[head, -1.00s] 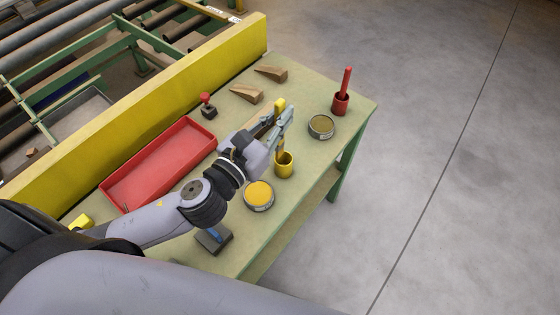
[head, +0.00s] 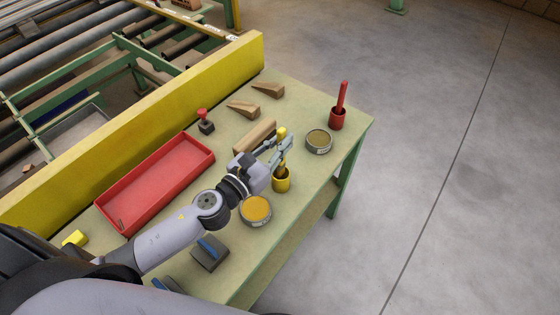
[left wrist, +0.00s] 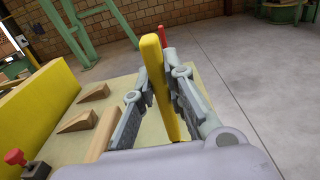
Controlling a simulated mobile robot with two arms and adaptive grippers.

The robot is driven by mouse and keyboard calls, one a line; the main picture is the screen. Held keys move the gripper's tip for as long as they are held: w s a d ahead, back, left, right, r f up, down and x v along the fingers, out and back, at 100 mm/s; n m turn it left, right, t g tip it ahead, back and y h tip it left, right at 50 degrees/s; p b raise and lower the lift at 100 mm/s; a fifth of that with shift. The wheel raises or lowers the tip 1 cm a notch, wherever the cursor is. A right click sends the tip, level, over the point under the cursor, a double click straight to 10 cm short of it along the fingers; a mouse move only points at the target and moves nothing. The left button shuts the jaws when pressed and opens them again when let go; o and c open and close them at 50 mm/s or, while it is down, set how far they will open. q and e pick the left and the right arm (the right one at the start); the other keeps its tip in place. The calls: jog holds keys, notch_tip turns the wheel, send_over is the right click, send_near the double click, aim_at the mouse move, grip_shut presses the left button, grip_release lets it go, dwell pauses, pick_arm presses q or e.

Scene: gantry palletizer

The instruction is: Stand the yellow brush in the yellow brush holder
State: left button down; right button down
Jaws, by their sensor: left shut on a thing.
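The yellow brush (head: 282,133) is upright in my left gripper (head: 284,146), its handle top sticking up above the fingers. In the left wrist view the yellow brush (left wrist: 159,80) runs between the two fingers of the left gripper (left wrist: 164,92), which is shut on it. The yellow brush holder (head: 281,182) stands on the bench directly below. The brush's lower end meets the holder's mouth and seems to be inside it; the fingers are above the rim. How deep the brush sits is hidden. My right gripper is not in view.
A yellow paint tin (head: 256,210) stands close in front of the holder, a brown tin (head: 318,142) to its right. A red brush (head: 342,95) stands in a red holder (head: 337,119). A wooden block (head: 250,137), wedges (head: 268,90) and a red tray (head: 127,217) lie left and behind.

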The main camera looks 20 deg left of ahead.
aim_at(280, 165)
pick_arm(q)
notch_tip(280, 165, down, 4)
jog(key=shift+f+b, duration=0.25)
jog(key=shift+b, duration=0.9)
jog(key=shift+f, duration=0.35)
jog(key=shift+f+b, duration=0.25)
jog(key=shift+b, duration=0.1)
jog(key=c, duration=1.7)
grip_release()
jog(key=shift+o, duration=0.3)
